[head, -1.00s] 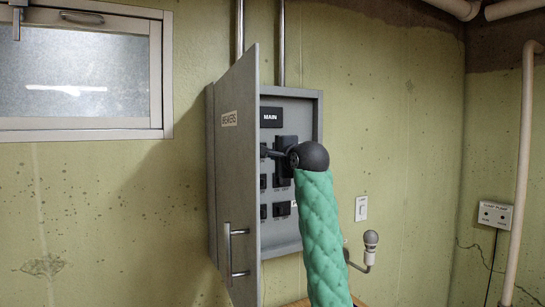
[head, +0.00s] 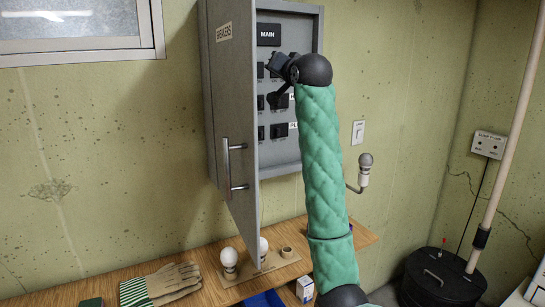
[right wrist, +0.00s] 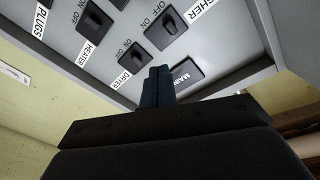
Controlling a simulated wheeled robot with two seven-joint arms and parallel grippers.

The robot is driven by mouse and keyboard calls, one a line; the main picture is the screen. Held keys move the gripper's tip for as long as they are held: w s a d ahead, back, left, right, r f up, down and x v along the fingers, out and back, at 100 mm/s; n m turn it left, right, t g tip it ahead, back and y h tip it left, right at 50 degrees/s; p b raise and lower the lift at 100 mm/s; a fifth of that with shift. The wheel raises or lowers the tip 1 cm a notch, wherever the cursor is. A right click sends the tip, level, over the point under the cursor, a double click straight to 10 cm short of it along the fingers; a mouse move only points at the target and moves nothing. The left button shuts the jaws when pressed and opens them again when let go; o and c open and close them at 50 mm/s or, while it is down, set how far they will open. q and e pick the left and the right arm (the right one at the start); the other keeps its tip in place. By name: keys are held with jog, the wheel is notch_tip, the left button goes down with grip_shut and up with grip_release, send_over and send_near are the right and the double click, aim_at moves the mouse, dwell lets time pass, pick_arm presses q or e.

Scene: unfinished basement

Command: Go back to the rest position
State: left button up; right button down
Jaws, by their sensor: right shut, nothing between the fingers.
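My right gripper (head: 276,68) is in front of the open grey breaker panel (head: 312,45), just below its MAIN label (head: 268,34). Its dark fingers are together and empty, which also shows in the right wrist view (right wrist: 158,86). They overlap the panel face near the MAIN and DRYER labels; I cannot tell if they touch it. My green-sleeved right arm covers part of the panel's right side. Black switches, including the heater switch (right wrist: 95,18), show on the panel. My left gripper is not in view.
The panel door (head: 230,110) stands open, jutting out left of my arm. Below is a wooden bench (head: 75,284) with striped gloves (head: 160,284), bulbs on a holder (head: 229,262) and a small box (head: 305,289). A wall bulb (head: 365,160) and black lidded bin (head: 440,275) are at right.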

jog(key=d+f+n+g+h, duration=0.2)
jog(key=d+f, duration=0.1)
jog(key=f, duration=1.3)
jog(key=d+f+n+g+h, duration=0.15)
jog(key=d+f, duration=0.25)
jog(key=f, duration=1.2)
jog(key=s+d+f+g, duration=0.1)
jog(key=s+f, duration=0.2)
jog(key=f, duration=0.7)
jog(key=s+d+f+g+h, duration=0.1)
jog(key=s+f, duration=0.2)
jog(key=f, duration=0.7)
jog(key=s+d+f+g, duration=0.2)
jog(key=s+f, duration=0.2)
jog(key=f, duration=0.6)
jog(key=s+d+f+g+h, duration=0.1)
jog(key=s+d+f+g, duration=0.15)
jog(key=s+f, duration=1.35)
jog(key=s+d+f+g, duration=0.1)
jog(key=s+f+g, duration=0.2)
jog(key=s+f, duration=1.35)
jog(key=s+f+g, duration=0.1)
jog(key=s+f, duration=0.2)
jog(key=s, duration=0.5)
jog(key=s+f+g, duration=0.1)
jog(key=s+f, duration=0.3)
jog(key=s, duration=0.4)
jog(key=shift+d+f+g, duration=0.15)
jog(key=shift+d+g, duration=0.1)
jog(key=shift+g, duration=0.05)
